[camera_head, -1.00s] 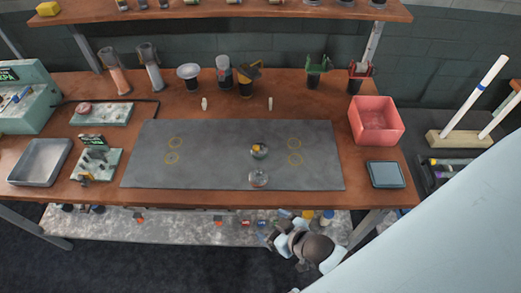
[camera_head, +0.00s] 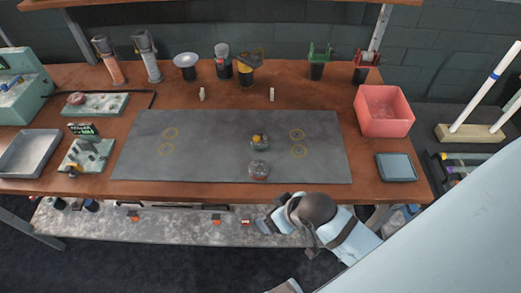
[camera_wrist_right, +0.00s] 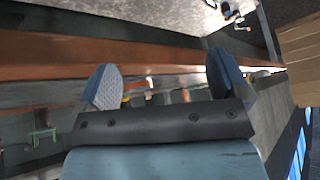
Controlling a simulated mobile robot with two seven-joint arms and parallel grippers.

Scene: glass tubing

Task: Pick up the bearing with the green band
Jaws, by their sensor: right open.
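Two small round pieces sit on the grey mat (camera_head: 215,130), right of its middle. The rear piece (camera_head: 260,142) looks greenish with a yellow spot. The front piece (camera_head: 259,169) is clear to grey, with a hint of red. They are too small for me to tell which is the bearing with the green band. My right gripper (camera_head: 265,226) is in front of the table's front edge, short of both pieces. In the right wrist view, its two fingers (camera_wrist_right: 162,78) stand apart with nothing between them.
A red bin (camera_head: 384,112) and a blue-grey pad (camera_head: 396,167) are at the table's right. A metal tray (camera_head: 28,152) and a small green fixture (camera_head: 87,155) are at the left. Cups and tubes line the back. The mat's left half is clear apart from yellow rings.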

